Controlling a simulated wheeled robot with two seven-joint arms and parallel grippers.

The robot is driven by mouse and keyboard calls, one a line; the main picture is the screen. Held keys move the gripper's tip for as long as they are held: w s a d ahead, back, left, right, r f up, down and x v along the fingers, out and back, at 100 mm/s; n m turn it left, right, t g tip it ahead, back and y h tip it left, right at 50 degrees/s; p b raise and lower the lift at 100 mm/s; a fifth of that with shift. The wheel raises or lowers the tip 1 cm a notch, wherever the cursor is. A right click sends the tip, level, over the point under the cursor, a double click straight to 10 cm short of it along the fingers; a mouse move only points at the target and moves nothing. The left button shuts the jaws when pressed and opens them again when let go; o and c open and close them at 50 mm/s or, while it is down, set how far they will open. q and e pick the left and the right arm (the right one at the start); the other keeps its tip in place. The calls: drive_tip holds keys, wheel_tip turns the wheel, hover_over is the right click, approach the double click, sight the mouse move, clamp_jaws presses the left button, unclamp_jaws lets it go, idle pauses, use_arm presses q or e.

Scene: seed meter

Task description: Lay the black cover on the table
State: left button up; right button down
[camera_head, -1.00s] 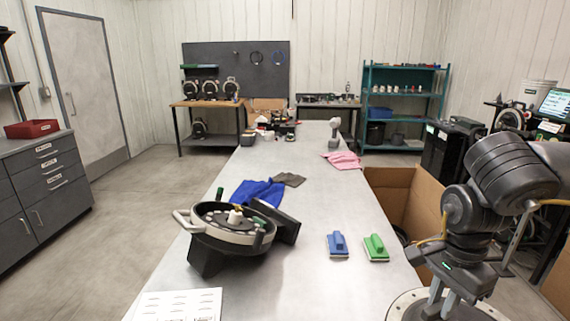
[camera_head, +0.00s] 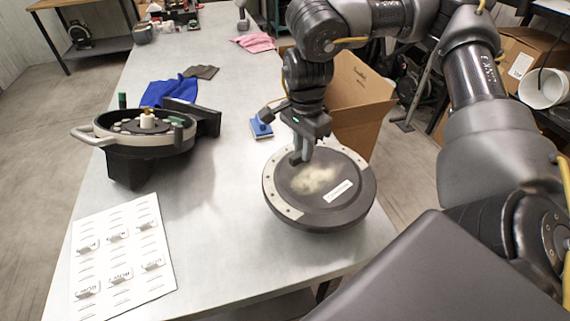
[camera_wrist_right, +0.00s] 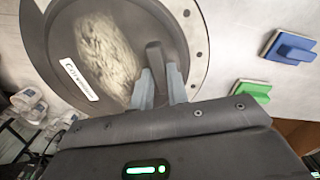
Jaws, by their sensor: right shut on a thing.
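The black cover (camera_head: 345,205) is a round dark disc with a pale rim section, a dusty pale patch and a white label. It shows at the right front of the metal table (camera_head: 215,215), partly overlapping the table's right edge in the picture. My right gripper (camera_head: 300,157) is shut on a raised tab of the cover. The right wrist view shows the tab between the fingers (camera_wrist_right: 160,92) and the cover (camera_wrist_right: 60,35) beyond them. I cannot tell whether the cover's underside touches the table. My left gripper is not in view.
The open seed meter housing (camera_head: 145,140) stands to the left. A labelled white sheet (camera_head: 120,258) lies at the front left. Blue (camera_head: 260,128) and green (camera_wrist_right: 250,90) handled blocks are near the cover. A cardboard box (camera_head: 360,95) stands beyond the right edge.

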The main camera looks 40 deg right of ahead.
sight(288, 155)
drive_tip(key=w+f, duration=0.1)
drive_tip(key=w+a+f, duration=0.1)
drive_tip(key=f, duration=0.2)
drive_tip(key=shift+w+a+f, duration=0.1)
drive_tip(key=shift+w+a, duration=0.05)
drive_tip(key=shift+w, duration=0.25)
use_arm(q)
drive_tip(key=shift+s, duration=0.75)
use_arm(e)
drive_tip(key=shift+w+a+f, duration=0.2)
drive_tip(key=shift+f, duration=0.05)
wheel_tip(288, 155, down, 3)
drive_tip(key=shift+w+a+r+p, duration=0.1)
drive_tip(key=shift+w+p, duration=0.05)
drive_tip(key=shift+p, duration=0.15)
drive_tip(key=shift+f, duration=0.45)
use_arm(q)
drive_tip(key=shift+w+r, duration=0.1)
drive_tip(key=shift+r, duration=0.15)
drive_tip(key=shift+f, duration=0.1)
use_arm(e)
drive_tip(key=c, duration=1.8)
unclamp_jaws()
drive_tip(key=shift+f, duration=0.15)
drive_tip(key=o, duration=0.4)
drive_tip(key=shift+o, duration=0.2)
